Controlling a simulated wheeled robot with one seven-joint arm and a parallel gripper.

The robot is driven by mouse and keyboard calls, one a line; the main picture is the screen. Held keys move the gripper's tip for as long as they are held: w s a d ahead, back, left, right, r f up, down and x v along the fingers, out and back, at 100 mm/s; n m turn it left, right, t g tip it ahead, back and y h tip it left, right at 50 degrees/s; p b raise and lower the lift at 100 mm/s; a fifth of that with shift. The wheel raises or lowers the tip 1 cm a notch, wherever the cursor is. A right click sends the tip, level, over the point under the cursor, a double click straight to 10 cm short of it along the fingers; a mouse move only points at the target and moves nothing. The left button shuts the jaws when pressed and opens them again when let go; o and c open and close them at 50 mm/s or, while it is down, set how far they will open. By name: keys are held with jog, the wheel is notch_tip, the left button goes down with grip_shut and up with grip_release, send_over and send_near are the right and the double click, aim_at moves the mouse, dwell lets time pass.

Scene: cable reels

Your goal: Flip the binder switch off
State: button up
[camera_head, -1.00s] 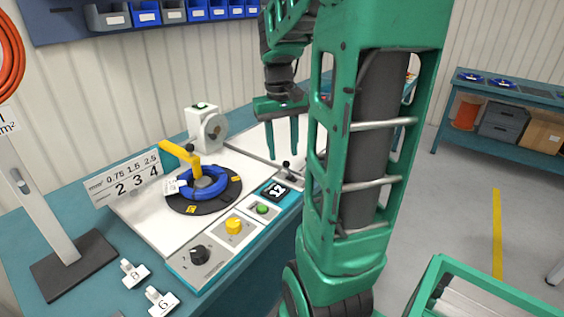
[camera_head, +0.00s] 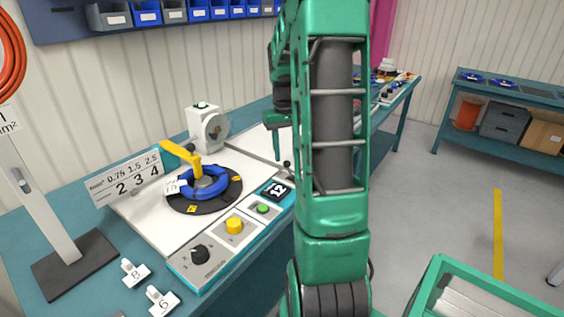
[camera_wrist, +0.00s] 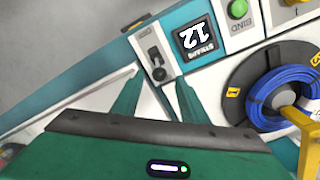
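The binder switch (camera_wrist: 157,61) is a small dark toggle on a light plate beside the counter display (camera_wrist: 196,38) reading 12. It also shows in the head view (camera_head: 287,167), close to the left edge of my arm. My gripper (camera_wrist: 159,83) is open and empty. In the wrist view its two green fingers point at the panel, and the switch appears just beyond the gap between the tips. I cannot tell the exact distance. In the head view one finger shows left of my arm; the other is hidden behind it.
A blue cable coil (camera_head: 204,183) sits on a black turntable under a yellow arm (camera_head: 180,153). A green button (camera_head: 263,208), yellow knob (camera_head: 234,225) and black knob (camera_head: 200,253) line the panel. A white machine (camera_head: 207,127) stands behind.

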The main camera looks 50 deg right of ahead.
aim_at(287, 162)
jog(key=shift+f, duration=1.6)
grip_shut()
jog(key=c, duration=1)
grip_release()
jog(key=shift+a, duration=0.5)
jog(key=shift+s+d, duration=0.1)
jog(key=shift+d, duration=0.35)
grip_shut()
jog(key=shift+d+t, duration=0.1)
jog(key=shift+t, duration=0.2)
